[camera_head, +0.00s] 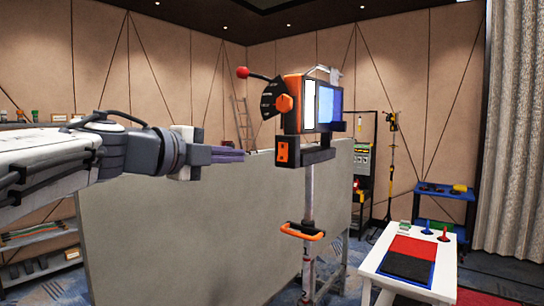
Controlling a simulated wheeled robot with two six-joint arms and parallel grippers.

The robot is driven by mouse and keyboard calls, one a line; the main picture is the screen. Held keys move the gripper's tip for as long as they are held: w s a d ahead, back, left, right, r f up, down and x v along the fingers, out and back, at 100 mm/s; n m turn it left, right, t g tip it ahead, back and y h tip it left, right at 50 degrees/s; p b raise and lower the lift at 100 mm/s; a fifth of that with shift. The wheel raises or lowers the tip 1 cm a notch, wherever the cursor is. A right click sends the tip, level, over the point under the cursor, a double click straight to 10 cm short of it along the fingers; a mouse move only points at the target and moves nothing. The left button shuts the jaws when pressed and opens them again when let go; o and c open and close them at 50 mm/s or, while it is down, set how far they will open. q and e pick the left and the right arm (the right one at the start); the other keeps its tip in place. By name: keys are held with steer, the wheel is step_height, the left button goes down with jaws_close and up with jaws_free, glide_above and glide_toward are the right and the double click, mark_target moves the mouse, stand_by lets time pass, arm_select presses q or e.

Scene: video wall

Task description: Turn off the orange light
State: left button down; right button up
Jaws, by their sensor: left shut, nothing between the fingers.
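An orange and black light (293,88) stands on a pole (309,195) right of the picture's middle. Its side panel (310,104) glows white, and a bluish lit face (329,106) shows next to it. A lever with a red ball (242,72) sticks out to its left, beside a black fan-shaped plate and an orange knob (285,103). A small orange plate (282,152) sits on the black bracket below. My left gripper (236,155) is shut and empty, left of this plate and below the red ball. It appears apart from the light. My right gripper is out of view.
A grey partition (190,230) stands behind the pole. An orange handle (303,231) is on the pole. A white table (446,261) with red and black mats is at the lower right. A yellow-black stand (391,150) and a blue shelf (443,190) are farther back.

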mark_target(284, 158)
arm_select(q)
steer(key=p+x, duration=0.2)
steer(key=x, duration=1.1)
steer(key=shift+w+d+p, duration=0.2)
steer(key=shift+w+p, duration=0.05)
steer(key=shift+p, duration=0.1)
